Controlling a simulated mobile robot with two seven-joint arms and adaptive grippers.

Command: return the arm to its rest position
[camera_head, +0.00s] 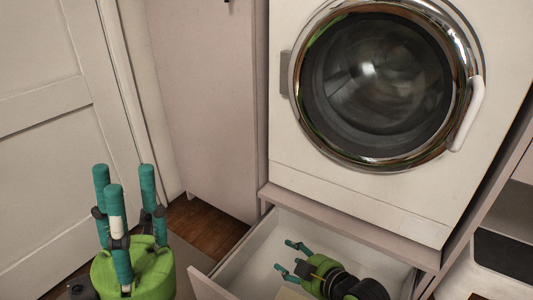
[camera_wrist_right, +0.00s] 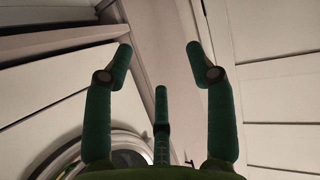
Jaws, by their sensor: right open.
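My left gripper (camera_head: 124,176) is at the lower left of the head view, with its green palm low and its teal fingers pointing up. The fingers stand apart with nothing between them. My right gripper (camera_head: 286,256) is at the bottom centre, in front of the open drawer's interior, with its fingers pointing left. I cannot tell its height over the drawer. In the right wrist view my right gripper (camera_wrist_right: 158,52) has its fingers spread and empty. The right arm beyond the gripper is mostly cut off by the frame.
A white washing machine (camera_head: 345,185) with a round chrome-rimmed door (camera_head: 370,85) stands above the pulled-out drawer (camera_head: 237,262). A pale cabinet (camera_head: 205,100) and a white door (camera_head: 45,130) are on the left. Wooden floor (camera_head: 208,225) shows between the left gripper and the drawer.

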